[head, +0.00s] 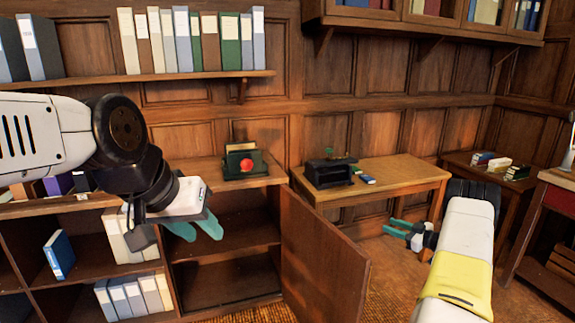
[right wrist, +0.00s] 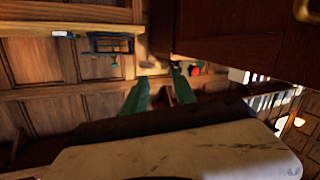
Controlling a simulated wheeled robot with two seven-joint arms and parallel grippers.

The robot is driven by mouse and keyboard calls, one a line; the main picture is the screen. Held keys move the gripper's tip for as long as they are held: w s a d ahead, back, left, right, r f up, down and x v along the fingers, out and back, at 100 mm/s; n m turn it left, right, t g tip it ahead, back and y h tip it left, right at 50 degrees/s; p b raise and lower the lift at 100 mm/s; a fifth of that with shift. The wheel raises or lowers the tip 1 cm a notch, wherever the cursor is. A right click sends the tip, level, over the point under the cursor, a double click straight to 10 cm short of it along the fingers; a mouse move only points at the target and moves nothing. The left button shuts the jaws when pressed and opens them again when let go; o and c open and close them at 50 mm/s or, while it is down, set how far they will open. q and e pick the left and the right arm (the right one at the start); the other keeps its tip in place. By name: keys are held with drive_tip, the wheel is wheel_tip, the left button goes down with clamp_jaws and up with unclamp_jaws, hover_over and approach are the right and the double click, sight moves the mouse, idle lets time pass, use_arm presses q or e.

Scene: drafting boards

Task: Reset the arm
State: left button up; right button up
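My left gripper (head: 206,237) hangs in front of the open cabinet in the head view. Its two teal fingers are spread apart with nothing between them. My right gripper (head: 388,227) is lower right of centre, beyond the cabinet door and in front of the wooden desk. In the right wrist view its two green fingers (right wrist: 160,84) stand apart with a gap and hold nothing. The white and yellow right arm comes in from the lower right; the white left arm comes in from the left and hides part of the shelving.
The cabinet door (head: 325,255) stands open between my grippers. A dark green box with a red round part (head: 243,163) sits on the cabinet top. The wooden desk (head: 405,176) carries a black device (head: 328,173). A side table (head: 488,178) holds books. Binders (head: 185,40) fill a wall shelf.

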drive_tip(key=w+d+r+m+t+h, duration=0.15)
drive_tip(key=w+r+h, duration=0.3)
drive_tip(key=r, duration=0.75)
drive_tip(key=s+a+r+m+h, duration=0.2)
drive_tip(key=r+m+h, duration=0.1)
drive_tip(key=r, duration=0.7)
drive_tip(key=s+a+r+m+h, duration=0.2)
drive_tip(key=s+r+m+h, duration=0.1)
drive_tip(key=r, duration=0.7)
drive_tip(key=s+a+f+g+y, duration=0.1)
drive_tip(key=s+a+g, duration=0.1)
drive_tip(key=s+a, duration=0.6)
drive_tip(key=s+a+m+g+y, duration=0.1)
drive_tip(key=s+a+g, duration=0.2)
drive_tip(key=s+a, duration=0.5)
drive_tip(key=s+a+f+m+g+y, duration=0.1)
drive_tip(key=s+a+g, duration=0.2)
drive_tip(key=s, duration=2.2)
drive_tip(key=a, duration=0.5)
drive_tip(key=shift+s+f, duration=0.2)
drive_tip(key=shift+f, duration=0.1)
drive_tip(key=shift+w+g, duration=0.1)
drive_tip(key=shift+g, duration=0.15)
